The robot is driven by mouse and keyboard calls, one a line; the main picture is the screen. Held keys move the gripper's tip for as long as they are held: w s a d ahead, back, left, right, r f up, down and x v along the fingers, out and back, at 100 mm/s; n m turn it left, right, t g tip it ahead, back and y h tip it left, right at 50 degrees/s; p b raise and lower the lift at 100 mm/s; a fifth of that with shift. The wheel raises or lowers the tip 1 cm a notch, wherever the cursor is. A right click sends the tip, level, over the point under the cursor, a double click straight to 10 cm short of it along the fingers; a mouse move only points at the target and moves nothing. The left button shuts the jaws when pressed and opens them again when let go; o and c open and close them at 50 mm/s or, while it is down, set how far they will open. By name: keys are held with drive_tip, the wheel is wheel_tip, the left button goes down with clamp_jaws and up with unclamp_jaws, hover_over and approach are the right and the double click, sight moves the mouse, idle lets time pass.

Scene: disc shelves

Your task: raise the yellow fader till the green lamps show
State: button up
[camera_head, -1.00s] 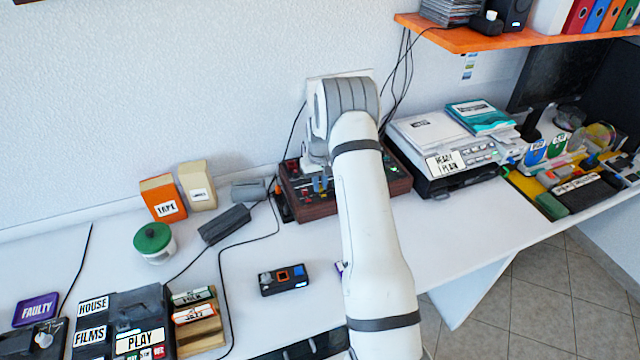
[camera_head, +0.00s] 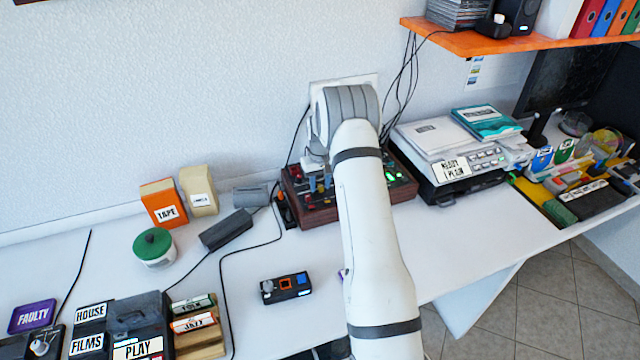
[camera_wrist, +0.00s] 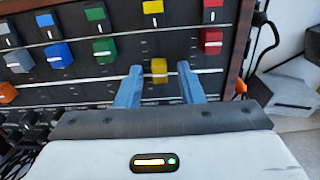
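The yellow fader (camera_wrist: 159,68) is on the dark panel of the mixing desk (camera_head: 318,216), in the wrist view. It sits lower in the picture than the green and red faders beside it. My gripper (camera_wrist: 159,72) is open, with one blue fingertip on each side of the yellow fader and a gap visible on both sides. Green lamps (camera_head: 391,174) glow on the desk's right part in the head view. My arm hides the middle of the desk there.
In the wrist view a green fader (camera_wrist: 104,50) is left and a red fader (camera_wrist: 212,40) right of the yellow one. A blue fader (camera_wrist: 58,55) is further left. A printer-like machine (camera_head: 450,165) stands right of the desk. Cables run behind and left of it.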

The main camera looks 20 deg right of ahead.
sight(320, 186)
drive_tip(key=shift+r, duration=0.1)
wheel_tip(320, 186, up, 8)
drive_tip(key=shift+f+b, duration=0.2)
drive_tip(key=shift+b, duration=0.45)
drive_tip(key=shift+r, duration=0.1)
drive_tip(key=s+a+r+t, duration=0.1)
drive_tip(key=s+a+r, duration=0.3)
drive_tip(key=s+r, duration=0.4)
drive_tip(key=s+a+r, duration=0.4)
drive_tip(key=s+r, duration=0.5)
drive_tip(key=s+a+t, duration=0.1)
drive_tip(key=s+a, duration=0.1)
drive_tip(key=s, duration=0.9)
drive_tip(key=s+a+t, duration=0.1)
drive_tip(key=s+a, duration=0.2)
drive_tip(key=s, duration=0.8)
drive_tip(key=shift+s+a+r, duration=0.15)
drive_tip(key=shift+a+r, duration=0.1)
drive_tip(key=shift+r, duration=0.15)
